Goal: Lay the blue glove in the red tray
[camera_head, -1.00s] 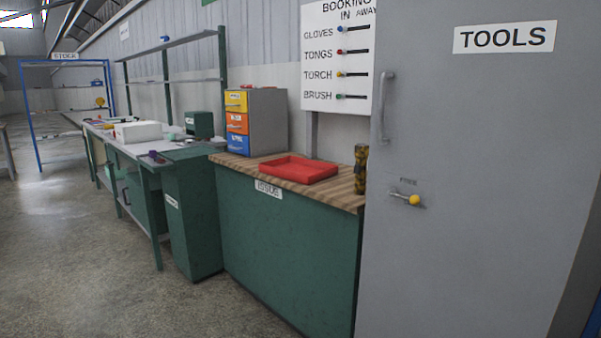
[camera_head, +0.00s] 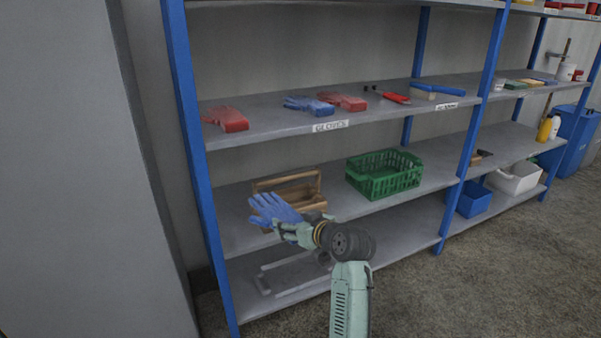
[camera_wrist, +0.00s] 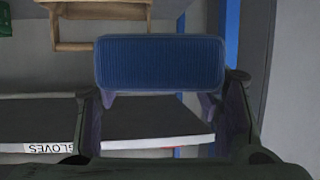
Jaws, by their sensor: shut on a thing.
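My gripper (camera_head: 291,230) is shut on a blue glove (camera_head: 270,208) and holds it in the air in front of the blue-posted shelf rack. The glove's fingers point up and left. In the wrist view the glove's ribbed blue cuff (camera_wrist: 160,63) lies between the two fingers of my gripper (camera_wrist: 165,98). Another blue glove (camera_head: 308,105) lies on the shelf labelled GLOVES, between two red gloves. The red tray is out of view now; one second ago it showed on a wooden-topped green bench.
The gloves shelf (camera_head: 260,130) also holds red-handled tongs (camera_head: 388,95) and a brush (camera_head: 437,90). Below are a wooden carrier (camera_head: 300,190) and a green crate (camera_head: 384,174). A grey cabinet side (camera_head: 80,170) stands at left. Open floor (camera_head: 480,270) lies at right.

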